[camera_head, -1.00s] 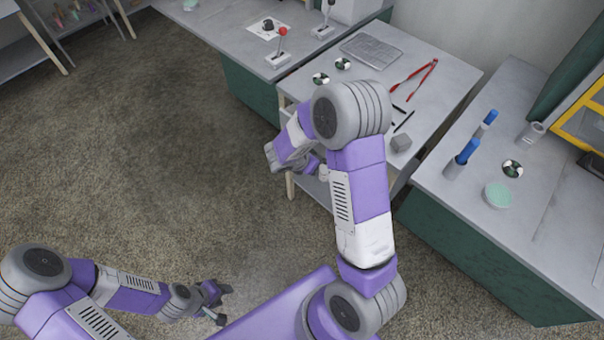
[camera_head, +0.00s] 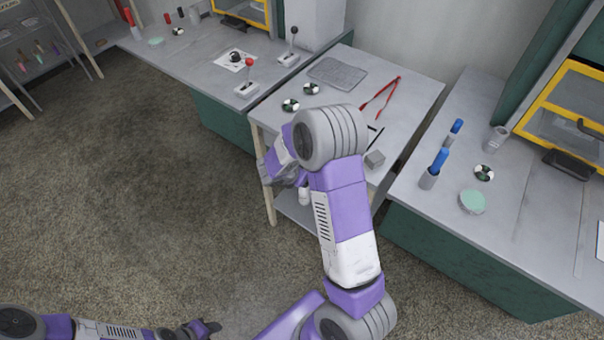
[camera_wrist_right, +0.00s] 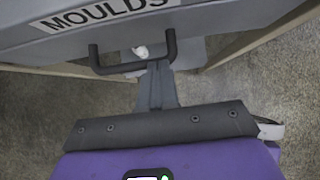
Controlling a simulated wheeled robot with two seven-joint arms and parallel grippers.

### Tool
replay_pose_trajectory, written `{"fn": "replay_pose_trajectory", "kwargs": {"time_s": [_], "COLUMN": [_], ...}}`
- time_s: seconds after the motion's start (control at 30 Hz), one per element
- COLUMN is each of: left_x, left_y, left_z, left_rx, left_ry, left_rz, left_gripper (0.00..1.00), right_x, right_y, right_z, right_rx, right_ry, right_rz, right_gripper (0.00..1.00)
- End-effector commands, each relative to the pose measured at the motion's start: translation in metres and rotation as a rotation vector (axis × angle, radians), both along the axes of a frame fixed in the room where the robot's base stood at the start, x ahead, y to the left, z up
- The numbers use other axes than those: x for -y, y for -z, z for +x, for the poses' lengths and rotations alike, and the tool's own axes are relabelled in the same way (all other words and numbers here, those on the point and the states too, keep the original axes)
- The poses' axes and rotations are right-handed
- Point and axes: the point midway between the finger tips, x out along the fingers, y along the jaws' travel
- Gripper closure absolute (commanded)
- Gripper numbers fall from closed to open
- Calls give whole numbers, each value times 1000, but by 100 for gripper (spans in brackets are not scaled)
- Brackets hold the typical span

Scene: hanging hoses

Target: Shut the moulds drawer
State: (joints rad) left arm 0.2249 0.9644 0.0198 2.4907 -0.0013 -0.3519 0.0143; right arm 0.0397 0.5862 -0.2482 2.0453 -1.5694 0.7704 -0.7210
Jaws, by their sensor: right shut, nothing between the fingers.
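The moulds drawer (camera_wrist_right: 215,18) fills the top of the right wrist view, with its "MOULDS" label (camera_wrist_right: 100,12) and a dark bar handle (camera_wrist_right: 100,62). My right gripper (camera_wrist_right: 157,70) is shut and empty, with its fingertips at the middle of the handle; I cannot tell whether they touch it. In the head view my right gripper (camera_head: 272,172) is at the front of the middle table, and my arm hides the drawer front. How far out the drawer stands cannot be told. My left gripper (camera_head: 208,328) is low over the floor, its jaws unclear.
The floor (camera_head: 120,190) to the left is clear.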

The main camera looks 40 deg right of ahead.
Motion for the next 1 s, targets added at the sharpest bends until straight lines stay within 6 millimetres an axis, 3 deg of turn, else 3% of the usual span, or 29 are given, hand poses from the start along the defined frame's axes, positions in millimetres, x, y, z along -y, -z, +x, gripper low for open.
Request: {"fn": "replay_pose_trajectory", "kwargs": {"time_s": [0.17, 0.27, 0.4, 0.6, 0.8, 1.0], "left_x": [0, 0, 0, 0, 0, 0], "left_y": [-1, -2, -15, -26, -30, -30], "left_z": [0, 0, 0, 0, 0, 0], "left_rx": [0, 0, 0, 0, 0, 0], "left_ry": [0, 0, 0, 0, 0, 0], "left_rz": [0, 0, 0, 0, 0, 0], "left_gripper": [57, 57, 57, 57, 57, 57], "right_x": [-20, -42, -62, -87, -99, -101], "right_y": [-5, -10, -40, -70, -85, -87], "right_z": [-3, -6, -11, -18, -21, -22], "right_rx": [-1, 0, 4, 2, 1, 0], "right_ry": [-4, -11, -7, -6, -5, -4], "right_rz": [-1, 0, 1, 2, 1, 1], "right_gripper": [100, 100, 100, 100, 100, 100]}}
